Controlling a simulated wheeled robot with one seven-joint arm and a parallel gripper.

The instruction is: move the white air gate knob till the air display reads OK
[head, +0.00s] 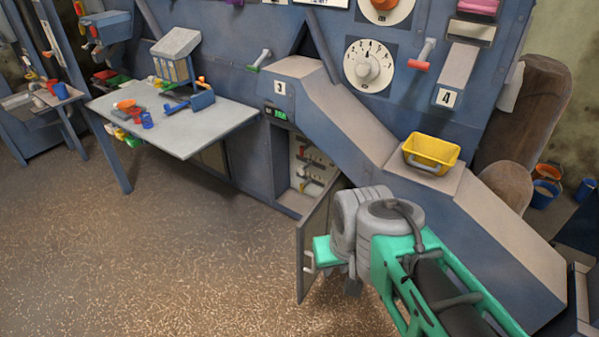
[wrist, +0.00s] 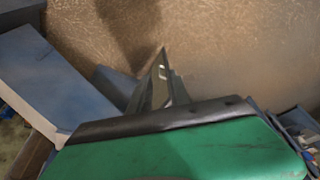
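A round white dial knob (head: 367,68) with numbers around it sits on the blue machine's upper panel in the head view. I cannot read a label that marks it as the air gate knob. A small display (head: 276,114) with green lit characters sits under the plate marked 3; its text is too small to read. My gripper's green body (head: 325,250) is low beside the open cabinet door, well below the dial. Its green housing also fills the bottom of the wrist view (wrist: 180,150). Its fingers cannot be made out, and nothing is seen held.
The cabinet door (head: 314,245) stands open, with small levers (head: 312,170) inside the cabinet. A yellow bucket (head: 431,152) sits on the sloping chute. A red-tipped lever (head: 422,55) is right of the dial. A grey table (head: 175,118) is at left; the floor before it is clear.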

